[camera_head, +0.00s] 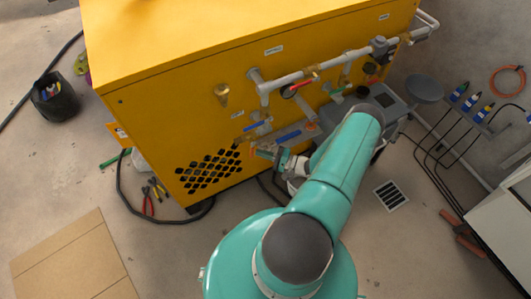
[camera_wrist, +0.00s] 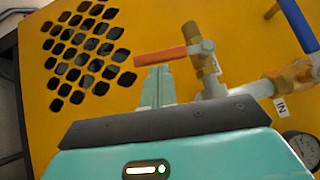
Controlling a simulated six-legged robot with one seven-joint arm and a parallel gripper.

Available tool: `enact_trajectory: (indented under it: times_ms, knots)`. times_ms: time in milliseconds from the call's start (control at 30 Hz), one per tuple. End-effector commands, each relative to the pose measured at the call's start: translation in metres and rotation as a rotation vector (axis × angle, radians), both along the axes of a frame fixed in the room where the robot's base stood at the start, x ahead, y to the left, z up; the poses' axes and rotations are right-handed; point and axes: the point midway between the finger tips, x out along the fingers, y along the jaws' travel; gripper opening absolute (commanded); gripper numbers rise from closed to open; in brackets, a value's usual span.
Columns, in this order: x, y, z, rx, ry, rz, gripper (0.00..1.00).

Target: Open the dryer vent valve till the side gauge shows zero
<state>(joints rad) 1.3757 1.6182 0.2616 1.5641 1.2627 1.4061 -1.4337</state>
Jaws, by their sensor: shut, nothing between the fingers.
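A small valve with an orange lever (camera_wrist: 160,56) stands on a grey pipe fitting (camera_wrist: 208,70) in the wrist view, against the yellow cabinet. The lever lies roughly level, pointing left. My gripper (camera_wrist: 158,88) is shut and empty, its fingertips just below the lever; contact cannot be told. In the head view my gripper (camera_head: 264,153) is at the lower pipework, right of the black grille. A round gauge (camera_wrist: 302,148) is partly in the wrist view at lower right; its reading is not legible. No label naming the dryer vent is readable.
The yellow cabinet (camera_head: 180,60) carries blue levers (camera_head: 257,126), a red lever (camera_head: 303,82) and a green lever (camera_head: 340,89). Another gauge (camera_head: 288,92) is behind the pipes. Pliers (camera_head: 148,203) and a hose lie on the floor at left. A drain grate (camera_head: 391,195) is at right.

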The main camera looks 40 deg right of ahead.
Motion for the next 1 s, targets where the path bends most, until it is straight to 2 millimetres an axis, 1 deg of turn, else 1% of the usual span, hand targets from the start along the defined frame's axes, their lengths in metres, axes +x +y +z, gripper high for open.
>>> enact_trajectory:
  times_ms: [267,1000]
  knots:
    - [0.000,0.001,-0.001,0.010,-0.004,0.000,0.00]
    - [0.003,0.011,-0.004,0.129,-0.038,0.001,0.00]
